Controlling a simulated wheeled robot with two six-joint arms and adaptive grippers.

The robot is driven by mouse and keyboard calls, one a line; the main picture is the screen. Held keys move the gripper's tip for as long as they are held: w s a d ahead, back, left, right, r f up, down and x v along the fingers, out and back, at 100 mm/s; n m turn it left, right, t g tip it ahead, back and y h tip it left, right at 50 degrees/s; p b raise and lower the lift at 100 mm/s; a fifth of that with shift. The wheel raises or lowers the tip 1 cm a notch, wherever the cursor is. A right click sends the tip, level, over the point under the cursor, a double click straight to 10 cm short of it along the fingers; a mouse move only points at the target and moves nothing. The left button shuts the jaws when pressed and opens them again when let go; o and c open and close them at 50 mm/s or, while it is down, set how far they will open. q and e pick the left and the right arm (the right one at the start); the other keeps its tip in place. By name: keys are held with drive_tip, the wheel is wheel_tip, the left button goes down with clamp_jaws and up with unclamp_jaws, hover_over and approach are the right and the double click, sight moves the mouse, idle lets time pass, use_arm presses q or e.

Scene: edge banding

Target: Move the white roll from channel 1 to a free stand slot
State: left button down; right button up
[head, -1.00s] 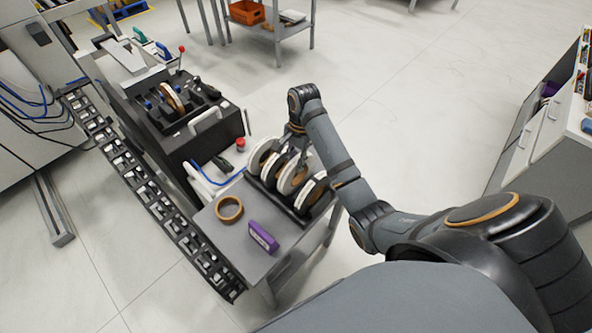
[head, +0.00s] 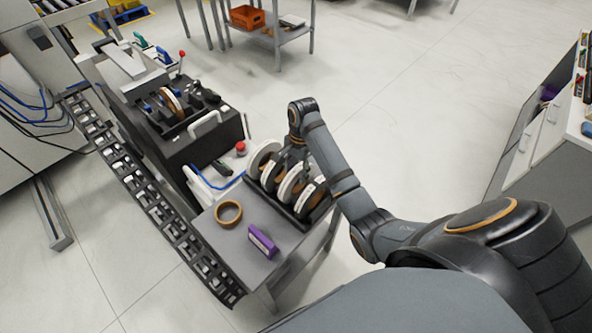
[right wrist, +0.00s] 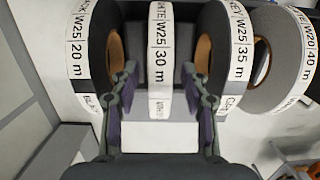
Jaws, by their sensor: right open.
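In the right wrist view, a roll labelled W25 30 m (right wrist: 160,60) with a white rim stands upright between my open right gripper's (right wrist: 160,97) fingers, with a gap on each side. In the head view, my right gripper (head: 290,152) is over the stand (head: 302,220), partly hidden among its upright rolls. The dark machine (head: 180,150) holds a brown roll with a pale edge (head: 171,103); its channel numbers are not readable. I cannot tell a free stand slot. My left gripper is not in view.
In the wrist view, a W25 20 m roll (right wrist: 87,60) and a W25 35 m roll (right wrist: 238,55) stand close beside the fingers, with a W20 40 m roll (right wrist: 285,60) at right. A brown tape ring (head: 228,222) and a purple box (head: 262,241) lie on the table (head: 240,262).

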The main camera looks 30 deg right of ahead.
drive_tip(key=shift+r, duration=0.15)
wheel_tip(320, 180, up, 12)
drive_tip(key=d+p, duration=0.1)
drive_tip(key=p, duration=0.8)
drive_tip(key=shift+w+d, duration=0.15)
drive_tip(key=shift+d, duration=0.05)
drive_tip(key=shift+r, duration=0.1)
